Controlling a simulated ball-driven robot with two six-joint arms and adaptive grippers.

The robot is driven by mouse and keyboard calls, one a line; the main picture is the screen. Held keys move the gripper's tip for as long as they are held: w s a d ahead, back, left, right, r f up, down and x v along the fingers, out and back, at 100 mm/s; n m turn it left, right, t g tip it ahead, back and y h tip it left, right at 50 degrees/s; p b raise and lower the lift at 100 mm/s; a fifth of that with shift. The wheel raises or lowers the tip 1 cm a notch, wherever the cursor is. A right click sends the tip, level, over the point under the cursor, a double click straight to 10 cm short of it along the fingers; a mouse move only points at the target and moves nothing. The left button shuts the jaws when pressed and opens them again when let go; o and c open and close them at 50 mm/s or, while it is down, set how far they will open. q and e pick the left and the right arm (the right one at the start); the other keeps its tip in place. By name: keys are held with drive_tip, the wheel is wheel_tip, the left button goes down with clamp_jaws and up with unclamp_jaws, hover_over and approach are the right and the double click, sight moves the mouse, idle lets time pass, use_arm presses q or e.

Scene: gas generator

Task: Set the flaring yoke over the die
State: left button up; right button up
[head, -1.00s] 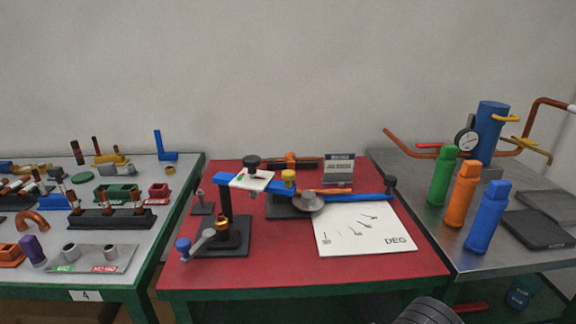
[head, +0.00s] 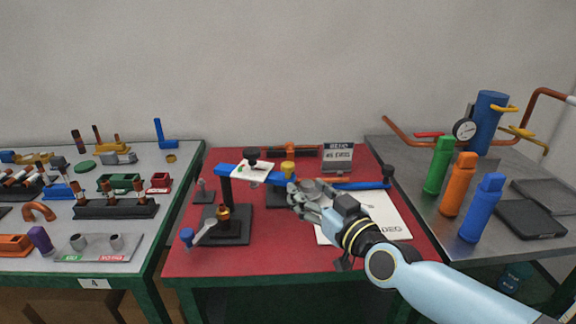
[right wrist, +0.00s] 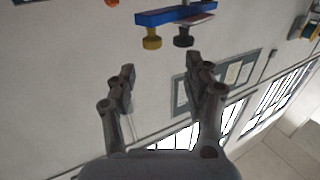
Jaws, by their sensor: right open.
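A blue bar (head: 230,170) stands raised on a black post at the left of the red table. It carries a white plate (head: 262,176), a black knob (head: 251,154) and a yellow knob (head: 288,168). No label marks which part is the yoke and which the die. My right gripper (head: 296,196) is open, near the bar's right end, partly hiding a grey round piece (head: 319,187). In the right wrist view, its jaws (right wrist: 167,88) are empty; the blue bar (right wrist: 170,17) is beyond them. My left gripper is out of view.
A grey lever with a blue knob (head: 187,236) is at the table's front left. A white sheet (head: 387,211) lies under my right arm. A small display (head: 338,157) stands behind. Green, orange and blue bottles (head: 482,208) stand on the right bench.

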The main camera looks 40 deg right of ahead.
sight(290, 170)
drive_tip(key=shift+h, duration=0.3)
drive_tip(key=w, duration=0.3)
drive_tip(key=w+d+b, duration=0.1)
drive_tip(key=w, duration=0.3)
drive_tip(key=w+d+b, duration=0.1)
drive_tip(key=w, duration=0.2)
drive_tip(key=shift+w+d, duration=0.1)
drive_tip(key=shift+w, duration=0.3)
drive_tip(key=shift+r, duration=0.1)
clamp_jaws()
drive_tip(key=shift+w, duration=0.1)
